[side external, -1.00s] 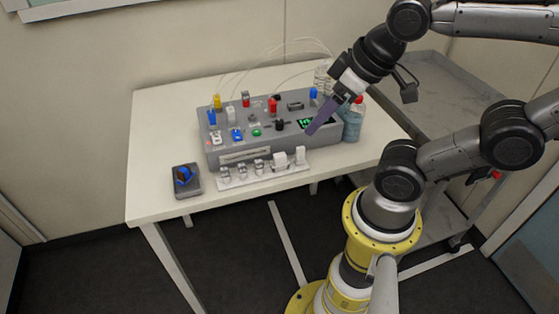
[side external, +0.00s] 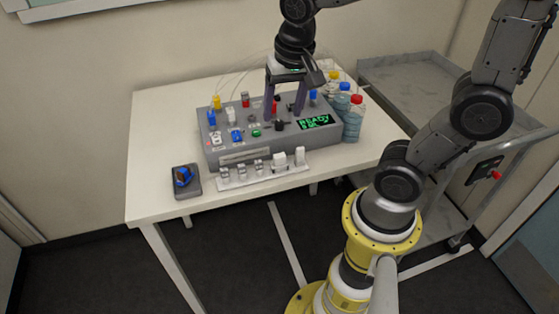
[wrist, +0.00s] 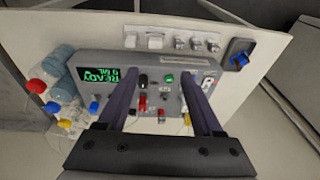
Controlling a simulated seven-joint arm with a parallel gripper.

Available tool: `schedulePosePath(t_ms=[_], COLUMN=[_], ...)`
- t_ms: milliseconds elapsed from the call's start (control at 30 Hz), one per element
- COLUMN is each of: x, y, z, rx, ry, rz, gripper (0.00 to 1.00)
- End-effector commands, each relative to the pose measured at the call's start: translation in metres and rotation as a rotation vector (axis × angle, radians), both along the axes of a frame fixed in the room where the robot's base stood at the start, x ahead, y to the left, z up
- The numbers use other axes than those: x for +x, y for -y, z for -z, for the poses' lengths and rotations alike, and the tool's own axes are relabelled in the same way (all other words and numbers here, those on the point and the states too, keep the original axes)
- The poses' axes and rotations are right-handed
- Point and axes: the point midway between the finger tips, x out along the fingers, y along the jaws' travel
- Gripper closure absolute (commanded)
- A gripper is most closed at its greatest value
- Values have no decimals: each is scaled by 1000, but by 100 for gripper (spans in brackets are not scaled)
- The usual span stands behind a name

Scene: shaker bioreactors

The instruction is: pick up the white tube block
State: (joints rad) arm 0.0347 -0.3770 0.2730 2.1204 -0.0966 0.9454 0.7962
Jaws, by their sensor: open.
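A white rack strip (side external: 240,180) lies along the front of the grey console. Two white blocks stand near its right end, a wider one (side external: 280,160) and a narrower one (side external: 300,156); I cannot tell for sure which is the tube block. In the wrist view the wider block (wrist: 155,41) and the narrower block (wrist: 130,39) show past the console, beyond my fingertips. Another small white block (side external: 231,115) stands on the console's left part. My gripper (side external: 285,112) is open and empty, pointing down over the console, behind the two rack blocks.
The grey console (side external: 222,160) carries several coloured knobs, switches and a green READY display (side external: 314,122). Bottles (side external: 353,122) with coloured caps stand at its right. A dark box with a blue knob (side external: 186,180) sits front left. The table's left side (side external: 155,125) is clear.

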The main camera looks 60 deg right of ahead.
Motion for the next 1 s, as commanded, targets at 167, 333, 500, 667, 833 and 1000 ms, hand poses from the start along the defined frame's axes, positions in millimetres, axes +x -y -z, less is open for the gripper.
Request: schedulePosePath(t_ms=[167, 333, 500, 667, 833, 1000], x=[8, 8, 10, 12, 14, 14], y=[4, 6, 9, 11, 12, 13], z=[24, 44, 76, 100, 111, 129], rx=[-1, 0, 1, 0, 0, 1], ry=[-87, -101, -100, -99, -94, -98], rz=[9, 10, 10, 8, 8, 9], gripper=[32, 32, 32, 32, 32, 32])
